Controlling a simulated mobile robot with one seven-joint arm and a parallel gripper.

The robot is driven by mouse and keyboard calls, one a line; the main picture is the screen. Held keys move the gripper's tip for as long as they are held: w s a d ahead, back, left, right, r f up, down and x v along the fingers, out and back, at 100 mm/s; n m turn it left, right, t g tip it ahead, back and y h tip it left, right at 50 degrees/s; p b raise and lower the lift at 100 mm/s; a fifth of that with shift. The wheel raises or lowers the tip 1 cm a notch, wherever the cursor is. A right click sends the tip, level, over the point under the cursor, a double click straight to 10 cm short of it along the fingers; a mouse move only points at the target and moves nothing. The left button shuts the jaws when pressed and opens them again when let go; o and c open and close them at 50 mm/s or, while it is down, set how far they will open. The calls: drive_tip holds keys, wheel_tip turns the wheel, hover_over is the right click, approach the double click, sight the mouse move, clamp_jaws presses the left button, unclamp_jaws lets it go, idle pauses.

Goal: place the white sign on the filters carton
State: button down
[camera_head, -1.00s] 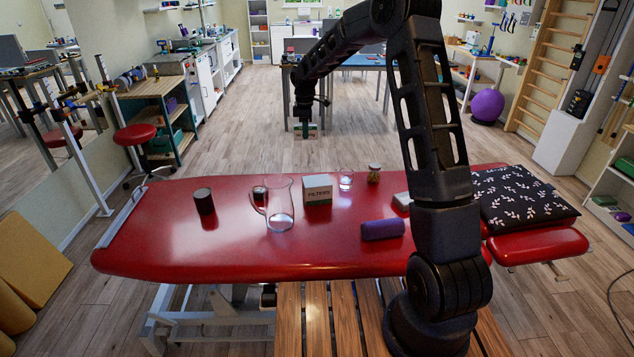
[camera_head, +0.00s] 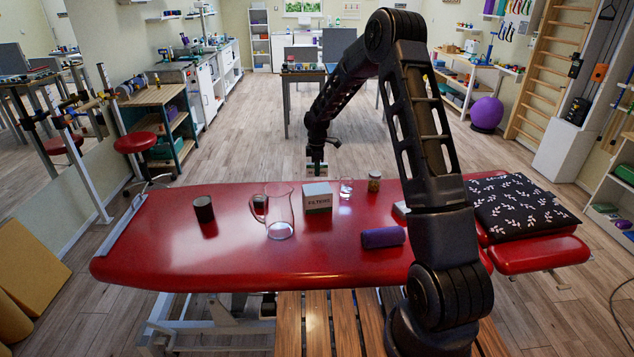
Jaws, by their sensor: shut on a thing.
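My gripper (camera_head: 316,160) is shut on the white sign (camera_head: 316,171), a small pale panel partly hidden by the fingers. The sign hangs in the air just above the carton in the picture, apart from it. I cannot tell exactly how far behind the carton it is.
A clear glass pitcher (camera_head: 280,215) stands close left of the carton. A drinking glass (camera_head: 346,189) and a lidded jar (camera_head: 374,182) stand to its right. A dark can (camera_head: 203,209), a purple roller (camera_head: 383,237) and a patterned pillow (camera_head: 518,207) also lie on the table.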

sight(317, 188)
drive_tip(key=shift+f, duration=3.1)
drive_tip(key=shift+f, duration=0.15)
drive_tip(key=c, duration=1.3)
unclamp_jaws()
wheel_tip(317, 188, up, 13)
drive_tip(key=shift+f, duration=0.2)
